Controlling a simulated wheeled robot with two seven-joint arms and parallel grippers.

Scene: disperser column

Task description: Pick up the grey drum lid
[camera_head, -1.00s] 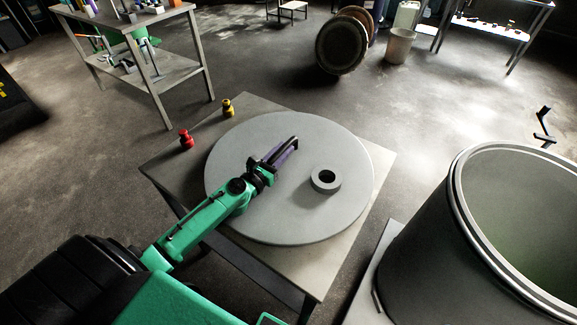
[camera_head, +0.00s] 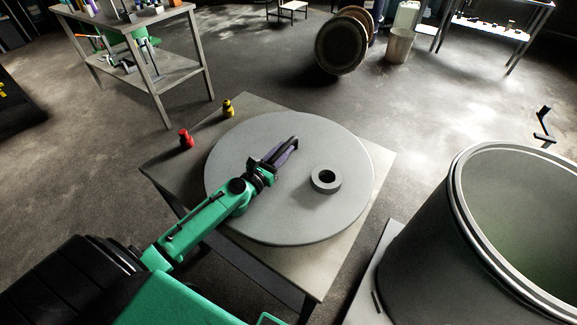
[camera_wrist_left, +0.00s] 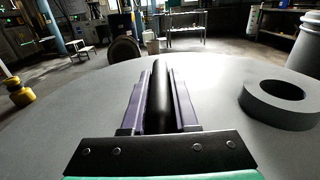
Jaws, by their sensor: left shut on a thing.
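The grey drum lid (camera_head: 260,215), a large flat disc, lies on a small table. It also fills much of the left wrist view (camera_wrist_left: 70,130). A raised grey ring (camera_head: 326,180) stands on its right part. My left gripper (camera_head: 287,148) reaches over the lid from the lower left. In the left wrist view its purple fingers (camera_wrist_left: 160,92) are shut on a dark bar-like handle (camera_wrist_left: 160,75) on the lid. I cannot tell whether the lid has lifted off the table. My right gripper is not in view.
A red knob-like item (camera_head: 186,139) and a yellow one (camera_head: 228,108) stand on the table (camera_head: 170,165) beside the lid. A large open grey drum (camera_head: 430,235) stands at the right. A shelf table (camera_head: 180,70) is at the back left. Open floor lies beyond.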

